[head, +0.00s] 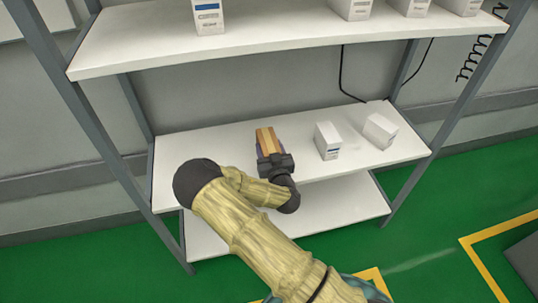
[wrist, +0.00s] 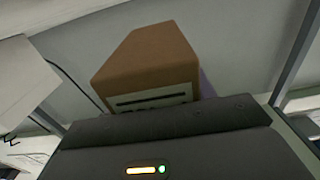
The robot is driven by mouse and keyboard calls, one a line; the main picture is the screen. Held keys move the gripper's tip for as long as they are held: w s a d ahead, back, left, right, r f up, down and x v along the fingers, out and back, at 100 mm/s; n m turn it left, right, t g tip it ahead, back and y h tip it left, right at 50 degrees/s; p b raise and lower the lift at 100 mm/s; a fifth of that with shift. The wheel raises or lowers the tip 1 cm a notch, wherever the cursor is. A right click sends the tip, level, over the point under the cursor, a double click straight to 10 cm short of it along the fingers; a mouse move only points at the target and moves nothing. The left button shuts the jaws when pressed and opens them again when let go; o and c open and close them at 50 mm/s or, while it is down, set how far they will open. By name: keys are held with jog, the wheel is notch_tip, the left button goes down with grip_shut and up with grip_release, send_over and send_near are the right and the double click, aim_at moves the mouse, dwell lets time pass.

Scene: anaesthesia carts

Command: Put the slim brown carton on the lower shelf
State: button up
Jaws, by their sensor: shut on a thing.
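The slim brown carton (head: 267,140) is in my gripper (head: 274,162), over the middle board (head: 190,146) of the shelf rack in the head view. In the wrist view the carton (wrist: 150,62) shows a plain brown face and a pale label with a dark bar, just beyond the dark gripper body (wrist: 165,138). A strip of purple shows beside it. My gripper is shut on its near end. Whether the carton's underside touches the board is hidden.
Two white cartons, one upright (head: 328,141) and one farther right (head: 380,131), stand right of the brown carton. Several white cartons stand on the top board (head: 270,32). A bottom board (head: 335,205) lies below, bare where visible. Grey posts (head: 455,90) frame the rack.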

jog(key=f, duration=0.3)
jog(key=shift+w+a+f+b, duration=0.1)
jog(key=shift+w+f+b, duration=0.1)
jog(key=shift+f+b, duration=0.2)
jog(key=shift+w, duration=0.15)
jog(key=shift+f, duration=0.2)
jog(key=o, duration=1.1)
jog(key=shift+r, duration=0.2)
